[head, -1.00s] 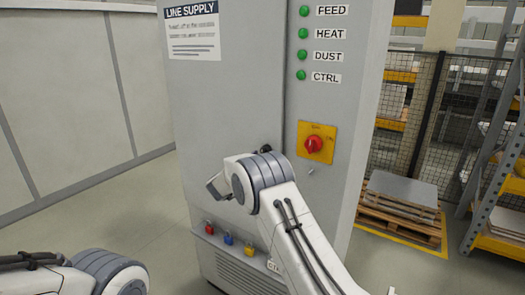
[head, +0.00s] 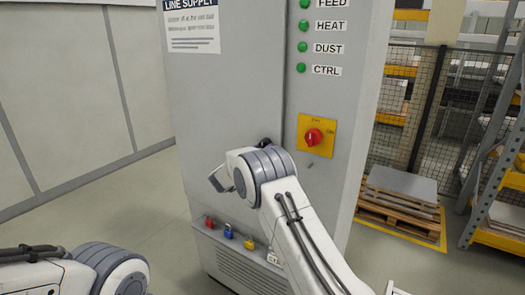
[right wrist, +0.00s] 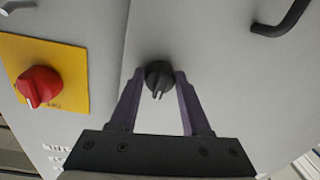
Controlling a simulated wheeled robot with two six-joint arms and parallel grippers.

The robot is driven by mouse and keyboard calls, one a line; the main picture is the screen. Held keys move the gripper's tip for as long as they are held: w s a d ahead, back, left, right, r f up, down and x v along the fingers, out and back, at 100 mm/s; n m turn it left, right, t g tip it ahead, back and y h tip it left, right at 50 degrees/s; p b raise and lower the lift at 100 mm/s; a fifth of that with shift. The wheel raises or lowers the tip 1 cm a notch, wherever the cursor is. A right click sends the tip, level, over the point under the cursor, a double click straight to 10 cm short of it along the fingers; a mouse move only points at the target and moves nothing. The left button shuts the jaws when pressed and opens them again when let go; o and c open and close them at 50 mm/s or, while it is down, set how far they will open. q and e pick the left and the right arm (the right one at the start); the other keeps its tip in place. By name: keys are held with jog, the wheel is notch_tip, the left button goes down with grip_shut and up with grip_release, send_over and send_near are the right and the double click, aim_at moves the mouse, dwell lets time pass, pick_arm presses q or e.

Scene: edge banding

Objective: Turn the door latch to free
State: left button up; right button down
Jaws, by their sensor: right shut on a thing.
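The door latch is a round black knob (right wrist: 158,76) with a pale pointer mark on the grey cabinet (head: 230,110). In the right wrist view the pointer faces down the picture, towards the gripper. My right gripper (right wrist: 160,82) is shut on the knob, one finger on each side of it. In the head view my right wrist covers most of this spot, and the fingers are hidden. My left arm shows at the lower left of the head view, with its gripper out of the picture.
A red rotary switch (head: 313,137) on a yellow plate sits right of my right wrist; it also shows in the wrist view (right wrist: 39,87). A dark handle (right wrist: 285,20) stands out nearby. Padlocks (head: 228,231) hang below. A loaded pallet (head: 400,205) lies right of the cabinet.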

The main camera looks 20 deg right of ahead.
jog(key=shift+w+a+m+h+b, duration=0.15)
jog(key=shift+m+h+b, duration=0.2)
jog(key=shift+m+b, duration=4)
jog(key=shift+w+a+m+h+b, duration=0.1)
jog(key=shift+m+h+b, duration=0.25)
jog(key=shift+m+b, duration=3.95)
jog(key=shift+m+p, duration=0.3)
jog(key=shift+m, duration=0.15)
jog(key=shift+c, duration=1.8)
grip_release()
jog(key=shift+d, duration=0.1)
